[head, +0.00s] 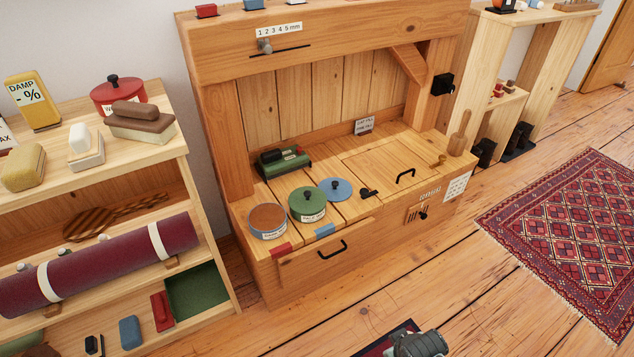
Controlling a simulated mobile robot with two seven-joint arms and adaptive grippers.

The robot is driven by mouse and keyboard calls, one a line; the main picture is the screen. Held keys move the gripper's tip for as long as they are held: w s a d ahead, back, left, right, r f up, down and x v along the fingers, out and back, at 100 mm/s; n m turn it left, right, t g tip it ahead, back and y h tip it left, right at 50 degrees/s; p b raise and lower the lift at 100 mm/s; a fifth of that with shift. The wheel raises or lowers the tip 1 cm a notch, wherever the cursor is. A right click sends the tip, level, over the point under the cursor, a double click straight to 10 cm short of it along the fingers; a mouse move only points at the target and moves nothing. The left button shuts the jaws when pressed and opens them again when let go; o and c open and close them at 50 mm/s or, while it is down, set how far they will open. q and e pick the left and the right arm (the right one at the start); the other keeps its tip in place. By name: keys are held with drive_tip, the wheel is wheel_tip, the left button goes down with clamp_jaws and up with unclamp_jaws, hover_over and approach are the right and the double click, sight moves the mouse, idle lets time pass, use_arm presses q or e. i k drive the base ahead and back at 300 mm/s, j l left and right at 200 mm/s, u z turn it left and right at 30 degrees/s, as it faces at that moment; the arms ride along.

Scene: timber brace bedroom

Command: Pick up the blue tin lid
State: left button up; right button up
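The blue tin lid (335,189) is a flat blue disc with a small black knob. It lies on the wooden bench top (390,168), just right of a green tin (307,205) with its lid on. An open blue-grey tin (268,221) with brown contents stands left of the green tin. No gripper is near the lid. Neither gripper's fingers can be made out in the head view. A grey mechanical part shows at the bottom edge, cut off, and I cannot tell what it belongs to.
A green and black device (283,161) stands behind the tins. Right of the lid are a small black item (369,193) and a black handle (405,176). A timber frame rises behind the bench. A crowded shelf (170,150) stands left; a red rug (570,235) lies right.

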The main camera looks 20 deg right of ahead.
sight(335, 189)
drive_tip(key=i+l+u, duration=0.25)
drive_tip(key=l, duration=0.45)
drive_tip(key=l+u, duration=0.25)
drive_tip(key=l, duration=0.4)
drive_tip(key=i+l+u, duration=0.2)
drive_tip(key=l, duration=0.55)
drive_tip(key=i+l+u, duration=0.25)
drive_tip(key=i+l, duration=0.15)
drive_tip(key=l, duration=0.25)
